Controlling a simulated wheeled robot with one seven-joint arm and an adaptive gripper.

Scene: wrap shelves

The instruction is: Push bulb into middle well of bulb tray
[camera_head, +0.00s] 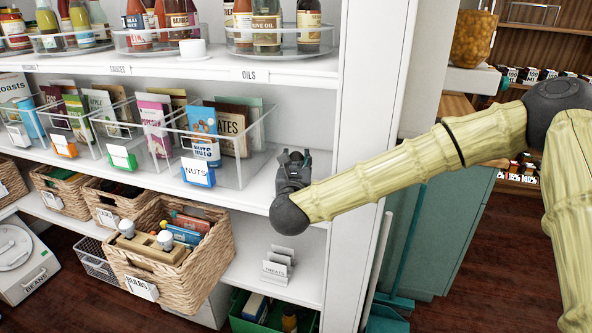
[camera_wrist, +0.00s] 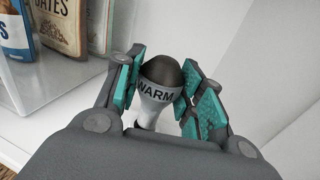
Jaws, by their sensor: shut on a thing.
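My gripper (camera_head: 293,158) is above the middle shelf at its right end, right of the NUTS bin. In the wrist view its teal-padded fingers are shut on a bulb (camera_wrist: 158,92) with a dark end, a grey band reading WARM and a white part below. The bulb is hard to make out in the head view. The tan bulb tray (camera_head: 150,247) sits in the wicker BULBS basket (camera_head: 190,268) on the lower shelf, left of and below my gripper. White bulbs (camera_head: 127,229) stand in the tray; its middle well is too small to make out clearly.
The clear NUTS bin (camera_head: 262,135) with packets stands left of my gripper. The white shelf upright (camera_head: 365,150) is close on the right. A small TREATS holder (camera_head: 278,267) stands right of the basket, and a green crate (camera_head: 240,318) is below.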

